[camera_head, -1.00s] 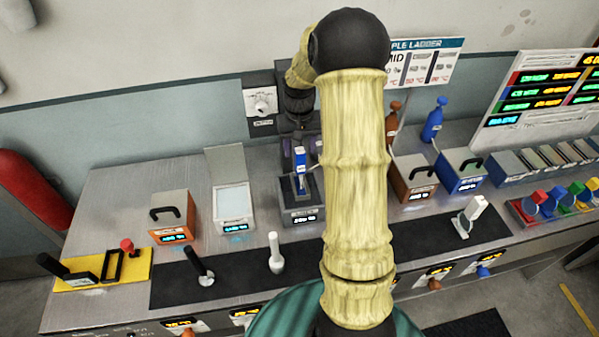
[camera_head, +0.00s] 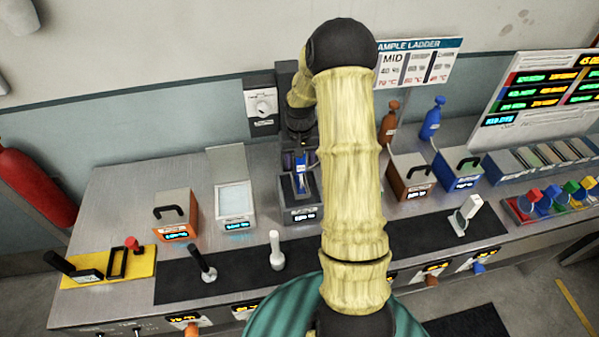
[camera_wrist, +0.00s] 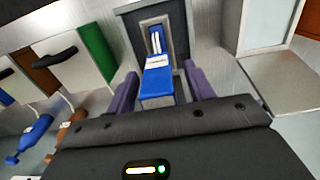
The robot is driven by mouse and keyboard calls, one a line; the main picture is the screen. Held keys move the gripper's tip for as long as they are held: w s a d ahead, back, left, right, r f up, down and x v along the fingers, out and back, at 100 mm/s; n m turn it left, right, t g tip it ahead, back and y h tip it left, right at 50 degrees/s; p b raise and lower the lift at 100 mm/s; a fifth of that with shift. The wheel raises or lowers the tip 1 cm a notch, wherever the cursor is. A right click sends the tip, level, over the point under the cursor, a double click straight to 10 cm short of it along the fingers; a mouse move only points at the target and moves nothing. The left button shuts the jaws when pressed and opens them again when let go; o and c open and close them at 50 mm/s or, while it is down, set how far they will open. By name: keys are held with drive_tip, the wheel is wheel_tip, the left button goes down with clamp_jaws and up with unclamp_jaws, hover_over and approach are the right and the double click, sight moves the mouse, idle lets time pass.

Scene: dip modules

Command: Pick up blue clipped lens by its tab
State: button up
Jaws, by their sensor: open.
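The blue clipped lens (camera_wrist: 157,82) shows in the wrist view as a blue tab with a white label, upright in a dark dock (camera_wrist: 128,28). In the head view the blue part (camera_head: 302,178) stands in the same dock (camera_head: 301,212) on the bench. My gripper (camera_wrist: 160,90) is open, with its purple fingers on either side of the blue tab. A gap shows between each finger and the tab. In the head view my gripper (camera_head: 300,162) is over the dock, partly hidden by my arm. The lower part of the lens is hidden.
A bright-panelled box (camera_head: 234,200) stands left of the dock. Brown (camera_head: 410,178) and blue (camera_head: 458,170) handled boxes stand to the right. A tray of coloured pieces (camera_head: 515,210) is at far right. A dark mat (camera_head: 330,255) runs along the bench front.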

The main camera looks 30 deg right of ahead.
clamp_jaws()
idle(0.3)
wheel_tip(320, 180, up, 18)
drive_tip(key=b, duration=0.5)
idle(0.4)
